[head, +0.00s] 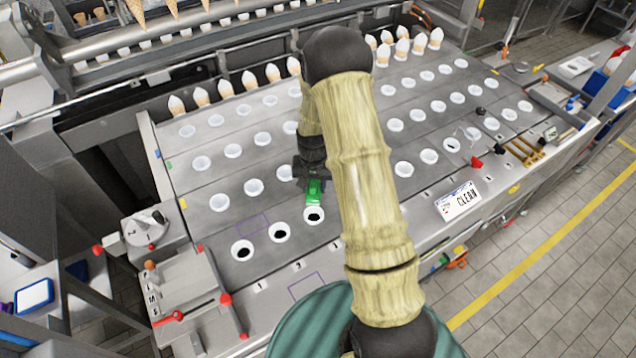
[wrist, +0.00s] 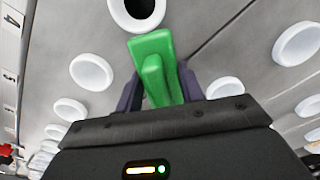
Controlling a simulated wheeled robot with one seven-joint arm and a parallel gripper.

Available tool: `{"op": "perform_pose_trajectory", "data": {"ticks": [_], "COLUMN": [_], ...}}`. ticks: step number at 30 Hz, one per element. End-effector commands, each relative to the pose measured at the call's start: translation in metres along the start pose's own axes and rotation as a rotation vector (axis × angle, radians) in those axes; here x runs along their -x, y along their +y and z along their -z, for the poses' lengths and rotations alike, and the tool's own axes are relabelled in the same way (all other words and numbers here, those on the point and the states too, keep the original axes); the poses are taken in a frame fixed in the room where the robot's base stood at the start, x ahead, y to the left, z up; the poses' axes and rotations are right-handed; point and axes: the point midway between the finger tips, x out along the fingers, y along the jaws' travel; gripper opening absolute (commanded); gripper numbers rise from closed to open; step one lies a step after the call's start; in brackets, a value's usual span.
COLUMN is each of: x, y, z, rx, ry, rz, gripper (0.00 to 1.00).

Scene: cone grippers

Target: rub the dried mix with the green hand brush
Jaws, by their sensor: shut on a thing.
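My gripper (head: 311,178) is shut on the green hand brush (head: 315,193), over the front-left part of the grey plate (head: 215,178). In the wrist view the brush (wrist: 152,52) sticks out between the dark fingers of my gripper (wrist: 160,88), its end just beside a white-rimmed hole with a dark inside (wrist: 137,10). I cannot tell whether the brush touches the plate.
Rows of white-rimmed holes cover the plate. Several white-filled cones (head: 250,80) stand along its back edge. A CLEAN card (head: 458,201), a red knob (head: 476,163) and brass-coloured tools (head: 524,151) lie at the right. A lever box (head: 185,290) stands front left.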

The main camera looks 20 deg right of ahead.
Motion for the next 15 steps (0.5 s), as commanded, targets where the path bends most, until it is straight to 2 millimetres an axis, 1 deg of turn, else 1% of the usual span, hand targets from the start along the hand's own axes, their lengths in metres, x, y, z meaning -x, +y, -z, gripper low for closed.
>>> {"op": "perform_pose_trajectory", "data": {"ticks": [1, 8, 9, 13, 15], "x": [-0.004, -0.005, -0.005, -0.004, -0.004], "y": [-0.003, -0.004, -0.005, -0.013, -0.017], "z": [-0.011, -0.012, -0.013, -0.018, -0.021], "rx": [0.003, 0.004, 0.004, 0.005, 0.005], "ry": [-0.029, -0.031, -0.031, -0.032, -0.032], "rz": [-0.002, -0.002, -0.002, -0.001, -0.001], "gripper": [0.05, 0.05, 0.02, 0.01, 0.02]}}
